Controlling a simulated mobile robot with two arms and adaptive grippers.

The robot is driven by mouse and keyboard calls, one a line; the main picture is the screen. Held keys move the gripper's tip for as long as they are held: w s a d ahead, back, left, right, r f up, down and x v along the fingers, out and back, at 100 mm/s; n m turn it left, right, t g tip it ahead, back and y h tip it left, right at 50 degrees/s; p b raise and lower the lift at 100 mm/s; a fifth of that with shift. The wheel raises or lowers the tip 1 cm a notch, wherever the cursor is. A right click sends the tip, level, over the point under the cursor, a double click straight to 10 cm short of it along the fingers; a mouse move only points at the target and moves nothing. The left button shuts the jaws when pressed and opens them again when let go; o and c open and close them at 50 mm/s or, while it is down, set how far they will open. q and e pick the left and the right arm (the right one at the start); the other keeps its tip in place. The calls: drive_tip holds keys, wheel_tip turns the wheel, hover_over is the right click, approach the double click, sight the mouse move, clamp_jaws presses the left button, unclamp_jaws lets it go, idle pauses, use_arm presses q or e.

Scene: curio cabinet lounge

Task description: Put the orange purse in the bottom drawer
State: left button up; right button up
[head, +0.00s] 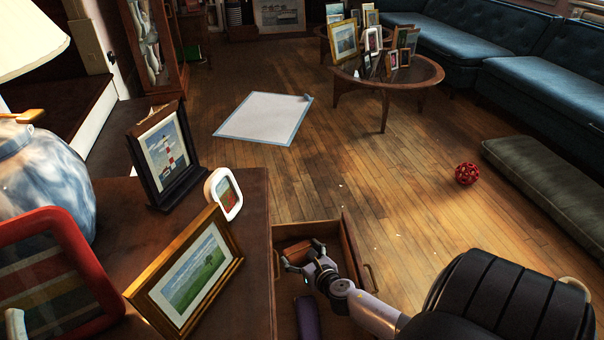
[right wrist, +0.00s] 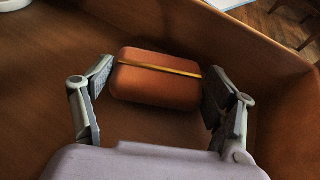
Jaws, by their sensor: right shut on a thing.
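The orange purse (right wrist: 155,88), a rounded box shape with a gold band, sits between the two fingers of my right gripper (right wrist: 160,78) in the right wrist view. The fingers are shut on its two ends. In the head view my right gripper (head: 300,257) reaches into an open wooden drawer (head: 350,245), which pulls out from the brown cabinet (head: 258,210). The drawer walls surround the purse in the wrist view. I cannot tell whether the purse touches the drawer floor, or which level this drawer is. My left gripper is not in view.
A dark purple object (head: 307,318) lies in the drawer's near part. Framed pictures (head: 195,275) and a blue-white lamp (head: 45,180) stand on the cabinet top. A red ball (head: 467,173) lies on the floor. The floor beyond the drawer is mostly clear.

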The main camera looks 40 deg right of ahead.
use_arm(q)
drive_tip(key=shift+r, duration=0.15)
use_arm(e)
drive_tip(key=shift+f, duration=0.15)
drive_tip(key=o, duration=1.2)
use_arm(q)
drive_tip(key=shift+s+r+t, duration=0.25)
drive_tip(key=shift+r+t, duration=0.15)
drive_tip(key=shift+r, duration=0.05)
use_arm(e)
drive_tip(key=p+v, duration=0.1)
drive_tip(key=v, duration=0.5)
drive_tip(key=shift+s+a+r+p, duration=0.1)
drive_tip(key=shift+s+r+p, duration=0.1)
drive_tip(key=shift+p, duration=0.1)
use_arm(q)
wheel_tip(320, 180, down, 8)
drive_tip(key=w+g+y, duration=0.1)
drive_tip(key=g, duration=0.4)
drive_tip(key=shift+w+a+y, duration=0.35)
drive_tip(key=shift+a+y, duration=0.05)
use_arm(e)
drive_tip(key=shift+s+a+r, duration=0.1)
drive_tip(key=shift+s+r, duration=0.1)
drive_tip(key=shift+s, duration=0.25)
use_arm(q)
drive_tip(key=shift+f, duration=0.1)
